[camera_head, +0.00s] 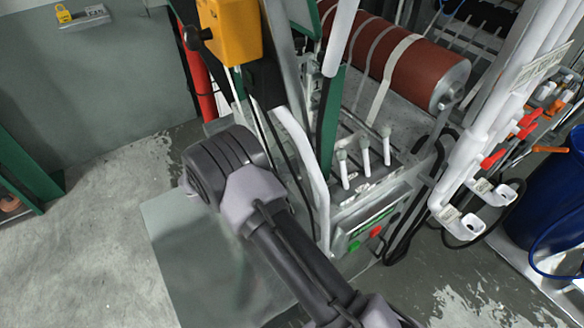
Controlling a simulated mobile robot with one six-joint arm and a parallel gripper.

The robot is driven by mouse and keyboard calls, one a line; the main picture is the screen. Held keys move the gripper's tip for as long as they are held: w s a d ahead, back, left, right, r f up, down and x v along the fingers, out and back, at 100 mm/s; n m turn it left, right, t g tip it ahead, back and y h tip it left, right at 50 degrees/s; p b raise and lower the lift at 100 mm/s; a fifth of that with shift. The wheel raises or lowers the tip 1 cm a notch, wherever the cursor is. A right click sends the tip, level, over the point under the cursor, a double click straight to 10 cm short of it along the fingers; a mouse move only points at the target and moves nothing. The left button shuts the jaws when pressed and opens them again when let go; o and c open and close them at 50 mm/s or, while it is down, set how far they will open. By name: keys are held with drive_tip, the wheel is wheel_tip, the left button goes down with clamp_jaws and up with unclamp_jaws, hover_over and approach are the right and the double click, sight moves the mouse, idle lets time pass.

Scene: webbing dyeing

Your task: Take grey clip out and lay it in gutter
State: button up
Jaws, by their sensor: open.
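I cannot make out a grey clip or a gutter in the head view. My arm crosses the lower middle of the picture, its dark joint in front of the machine. My gripper is not in view, so I cannot tell where it is relative to the clip. The machine (402,146) has a red-brown roller (412,68) with pale webbing bands running over and below it. Three white-grey levers stand at its front, above a control panel (365,226) with green and red buttons.
A yellow box (231,30) is at the upper middle. White pipes (470,160) with red valve handles rise at the right, beside a blue barrel (555,195). A grey wall is at the left. The concrete floor (100,240) at lower left is clear around a grey-green mat (185,255).

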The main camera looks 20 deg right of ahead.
sight(284, 167)
drive_tip(key=x, duration=0.2)
drive_tip(key=shift+w+d+f, duration=0.1)
drive_tip(key=shift+d+f, duration=0.05)
drive_tip(key=shift+d, duration=0.1)
drive_tip(key=shift+a, duration=0.15)
drive_tip(key=shift+c, duration=0.9)
clamp_jaws()
wheel_tip(284, 167, up, 10)
drive_tip(key=shift+r+p, duration=0.1)
drive_tip(key=shift+p, duration=0.4)
